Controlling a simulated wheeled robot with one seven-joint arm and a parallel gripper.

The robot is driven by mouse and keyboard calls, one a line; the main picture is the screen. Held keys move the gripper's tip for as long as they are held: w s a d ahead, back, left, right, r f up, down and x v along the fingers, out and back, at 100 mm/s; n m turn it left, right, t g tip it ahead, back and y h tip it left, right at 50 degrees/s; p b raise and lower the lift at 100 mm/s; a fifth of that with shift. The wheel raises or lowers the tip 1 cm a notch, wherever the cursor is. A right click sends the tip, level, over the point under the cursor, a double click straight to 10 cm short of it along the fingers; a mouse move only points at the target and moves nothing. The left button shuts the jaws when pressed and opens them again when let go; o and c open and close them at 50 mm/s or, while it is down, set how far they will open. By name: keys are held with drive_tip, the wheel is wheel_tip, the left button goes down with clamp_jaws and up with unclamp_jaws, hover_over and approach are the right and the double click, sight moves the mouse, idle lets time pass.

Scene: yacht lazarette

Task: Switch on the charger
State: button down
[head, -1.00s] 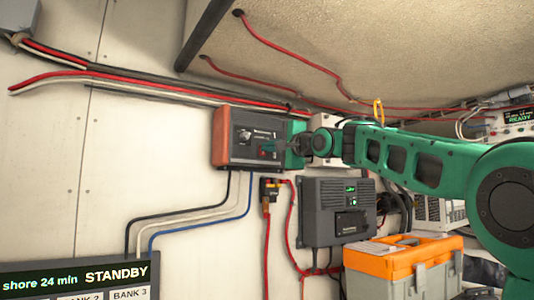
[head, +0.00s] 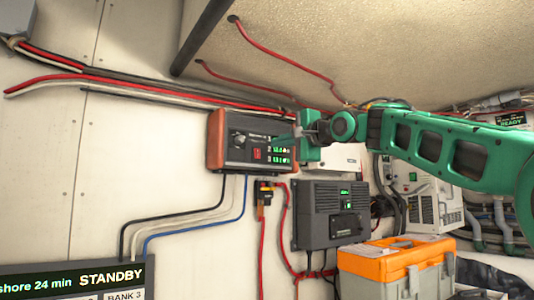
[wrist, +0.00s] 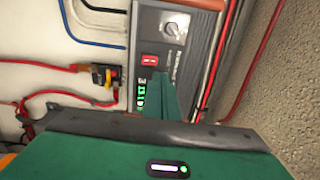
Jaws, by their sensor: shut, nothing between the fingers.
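The charger appears to be the orange-ended grey box (head: 226,142) on the white wall. Its face carries a dark knob (head: 239,139), a red rocker switch (head: 257,154) and lit green digits (head: 283,153). In the wrist view the red switch (wrist: 150,60) and knob (wrist: 173,29) show clearly, with the digits (wrist: 140,95) partly beside my finger. My gripper (head: 286,141) is shut and empty in front of the box's right end, to the right of the switch and apart from it. It covers part of the box's right side.
A dark grey unit (head: 327,221) with a small green display hangs below right. A fused connector (head: 264,192) with red cables sits beside it. An orange-topped toolbox (head: 380,258) stands lower right. A STANDBY screen (head: 75,283) is at lower left.

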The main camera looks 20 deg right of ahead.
drive_tip(key=v, duration=0.6)
drive_tip(key=shift+s+a+r, duration=0.2)
drive_tip(key=shift+r, duration=0.3)
drive_tip(key=s+d+f+n+g+h, duration=0.1)
drive_tip(key=s+d+f+g+h, duration=0.3)
drive_tip(key=f, duration=0.7)
drive_tip(key=s+d+f+n+g, duration=0.1)
drive_tip(key=d+f, duration=0.4)
drive_tip(key=f, duration=0.7)
drive_tip(key=s+d+f+n+g+h, duration=0.1)
drive_tip(key=s+d+f+g+h, duration=0.3)
drive_tip(key=f, duration=0.7)
drive_tip(key=s+d+f+n+g+y, duration=0.1)
drive_tip(key=s+f+n+g, duration=0.4)
drive_tip(key=s+f, duration=2.3)
drive_tip(key=s+g+y, duration=0.1)
drive_tip(key=g, duration=0.2)
drive_tip(key=shift+g+y, duration=0.3)
drive_tip(key=shift+s+d, duration=0.1)
